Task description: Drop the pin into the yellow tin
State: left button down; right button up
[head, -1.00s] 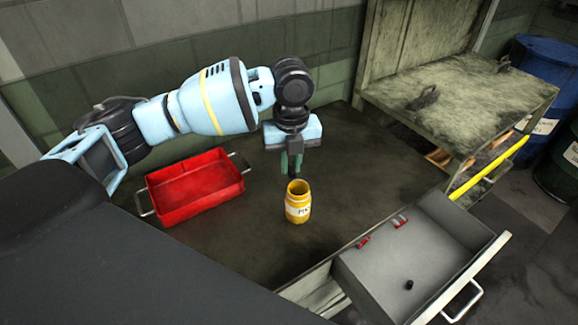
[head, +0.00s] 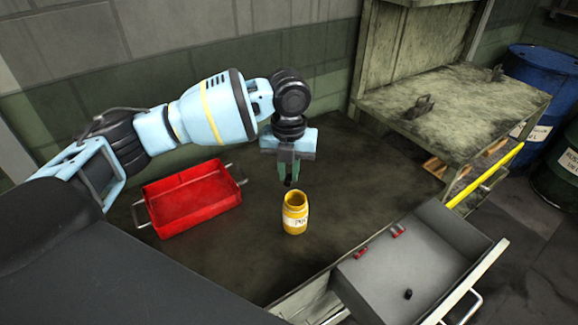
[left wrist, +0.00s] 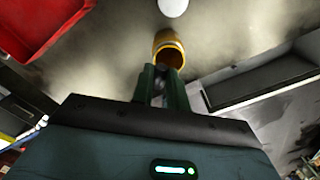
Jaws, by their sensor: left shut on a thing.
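The yellow tin (head: 295,212) stands upright and open on the dark worktop, with a pale label on its side. My left gripper (head: 288,183) points down just above and behind the tin's mouth in the head view. Its fingers are shut on a small dark thing, likely the pin (head: 289,183), which is barely visible. In the left wrist view, the left gripper's green fingers (left wrist: 162,84) lie close together, and the tin (left wrist: 169,50) shows just past their tips, its mouth open. My right gripper is not in view.
A red tray (head: 192,197) with wire handles stands left of the tin. An open grey drawer (head: 440,235) at the lower right holds a small black part (head: 408,294) and red pieces (head: 397,231). A blue barrel (head: 545,80) stands at the far right.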

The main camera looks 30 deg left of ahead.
pick_arm(q)
notch_tip(320, 180, down, 5)
jog(key=shift+b, duration=0.6)
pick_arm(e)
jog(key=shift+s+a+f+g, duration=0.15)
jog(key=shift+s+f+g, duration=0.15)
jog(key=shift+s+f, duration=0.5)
pick_arm(q)
jog(key=c, duration=1.5)
grip_release()
jog(key=shift+o, duration=1)
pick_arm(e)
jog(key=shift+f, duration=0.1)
pick_arm(q)
jog(key=shift+r, duration=3.95)
jog(key=shift+f, duration=0.1)
